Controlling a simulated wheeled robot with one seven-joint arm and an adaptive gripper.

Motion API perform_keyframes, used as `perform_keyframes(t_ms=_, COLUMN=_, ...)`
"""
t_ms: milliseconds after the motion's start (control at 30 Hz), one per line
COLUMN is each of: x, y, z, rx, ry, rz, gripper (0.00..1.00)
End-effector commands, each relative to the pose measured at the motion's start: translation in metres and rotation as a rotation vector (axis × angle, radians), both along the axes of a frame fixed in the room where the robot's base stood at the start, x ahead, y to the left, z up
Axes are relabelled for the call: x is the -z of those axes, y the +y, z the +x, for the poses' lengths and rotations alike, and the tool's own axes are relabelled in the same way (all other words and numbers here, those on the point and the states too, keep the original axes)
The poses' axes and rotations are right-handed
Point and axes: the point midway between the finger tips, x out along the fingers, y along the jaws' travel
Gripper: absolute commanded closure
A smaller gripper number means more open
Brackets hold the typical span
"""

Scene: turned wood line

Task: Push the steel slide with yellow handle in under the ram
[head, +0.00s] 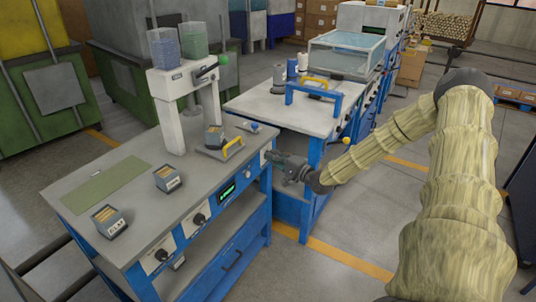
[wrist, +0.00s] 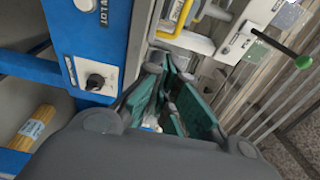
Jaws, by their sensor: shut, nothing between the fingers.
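The steel slide (head: 213,153) with its yellow handle (head: 233,147) sits on the grey bench at the foot of the white ram press (head: 172,110). The slide juts out from the press toward the right side. My gripper (head: 272,158) is shut and empty, just off the bench's right edge, apart from the handle. In the wrist view the yellow handle (wrist: 181,17) shows at the top, beyond my teal fingers (wrist: 178,75). The ram's underside is not clear to see.
A lever with a green knob (head: 223,60) sticks out from the press. Two small labelled boxes (head: 168,179) (head: 110,221) and a green mat (head: 112,184) lie on the bench. A second bench (head: 262,104) with a blue frame stands close behind my gripper.

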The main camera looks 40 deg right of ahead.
Motion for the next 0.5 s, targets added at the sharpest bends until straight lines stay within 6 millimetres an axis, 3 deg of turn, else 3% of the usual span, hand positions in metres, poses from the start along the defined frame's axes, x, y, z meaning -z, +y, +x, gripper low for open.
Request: perform_keyframes(t_ms=500, x=-0.008, y=-0.004, z=-0.017, rx=0.000, ry=0.037, rz=-0.010, gripper=1.00)
